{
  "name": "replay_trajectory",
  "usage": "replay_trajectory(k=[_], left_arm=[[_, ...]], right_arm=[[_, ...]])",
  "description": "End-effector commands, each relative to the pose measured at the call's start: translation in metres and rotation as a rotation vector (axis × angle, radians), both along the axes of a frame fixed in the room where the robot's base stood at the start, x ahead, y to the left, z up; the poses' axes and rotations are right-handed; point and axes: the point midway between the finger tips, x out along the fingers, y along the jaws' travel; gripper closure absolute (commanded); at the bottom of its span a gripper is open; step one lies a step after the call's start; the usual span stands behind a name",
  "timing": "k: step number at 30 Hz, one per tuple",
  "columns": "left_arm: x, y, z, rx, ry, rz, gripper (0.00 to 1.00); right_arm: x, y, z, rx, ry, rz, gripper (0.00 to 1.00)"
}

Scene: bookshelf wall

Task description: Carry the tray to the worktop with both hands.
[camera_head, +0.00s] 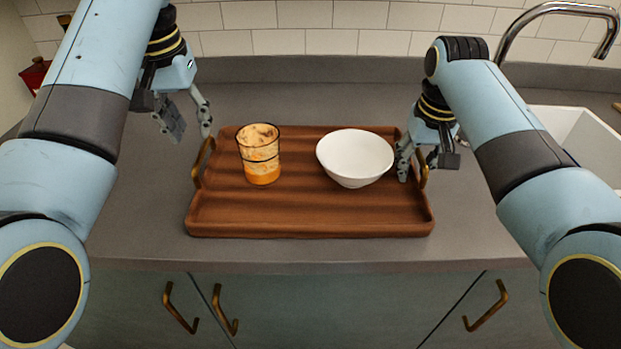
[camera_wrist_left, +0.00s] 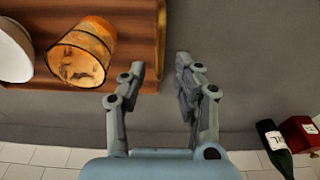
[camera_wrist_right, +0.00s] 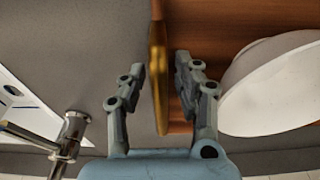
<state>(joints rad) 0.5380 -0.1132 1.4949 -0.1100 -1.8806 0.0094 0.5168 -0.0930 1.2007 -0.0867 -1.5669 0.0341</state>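The brown wooden tray (camera_head: 310,222) rests on the grey worktop. It has a brass handle at each end: the left handle (camera_head: 201,163) and the right handle (camera_head: 423,168). An orange-stained glass (camera_head: 260,160) and a white bowl (camera_head: 355,157) stand on it. My left gripper (camera_head: 190,130) is open and empty, above and to the left of the left handle. In the left wrist view the tray's edge (camera_wrist_left: 150,40) lies near one fingertip. My right gripper (camera_head: 422,172) is open at the right handle, with the handle (camera_wrist_right: 160,80) between its fingers in the right wrist view.
A white sink (camera_head: 575,130) with a chrome tap (camera_head: 555,10) is at the right. A red object (camera_head: 35,75) stands at the back left; the left wrist view shows a dark bottle (camera_wrist_left: 273,145) beside a red box (camera_wrist_left: 298,133). Cabinet doors with brass handles are below the worktop edge.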

Motion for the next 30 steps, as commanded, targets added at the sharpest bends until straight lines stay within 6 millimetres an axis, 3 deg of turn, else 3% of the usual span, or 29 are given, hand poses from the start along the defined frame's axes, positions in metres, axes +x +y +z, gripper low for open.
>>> replay_trajectory(k=[8, 21, 30], left_arm=[[-0.003, 0.000, 0.016, 0.001, 0.000, 0.000, 0.68], [-0.003, 0.000, 0.016, 0.000, 0.001, 0.000, 0.68], [-0.003, 0.000, 0.016, 0.000, 0.001, 0.000, 0.68]], right_arm=[[-0.001, 0.000, 0.013, 0.000, -0.003, 0.000, 0.68], [-0.014, 0.000, 0.102, 0.001, -0.003, 0.000, 0.68], [-0.018, 0.000, 0.119, 0.000, 0.000, 0.000, 0.68]])
